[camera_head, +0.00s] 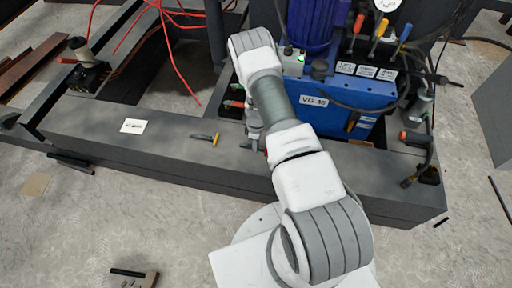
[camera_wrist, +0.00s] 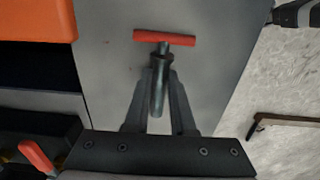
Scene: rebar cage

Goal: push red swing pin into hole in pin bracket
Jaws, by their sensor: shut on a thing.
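The red swing pin (camera_wrist: 165,38) shows in the wrist view as a red crossbar on a dark round shaft. My gripper (camera_wrist: 160,68) is shut on the shaft just below the crossbar. The shaft's other end points back between the fingers towards the palm. In the head view my gripper (camera_head: 254,136) is low over the grey beam, left of the blue unit, and my arm partly hides it. I cannot make out the pin bracket or its hole in either view.
The grey beam (camera_head: 170,150) runs across the head view. A yellow-handled piece (camera_head: 214,139) and a white label (camera_head: 133,126) are on it. The blue pump unit (camera_head: 345,98) with levers stands behind. Red cables (camera_head: 180,60) hang at the back. An orange block (camera_wrist: 38,20) fills the wrist view's upper left.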

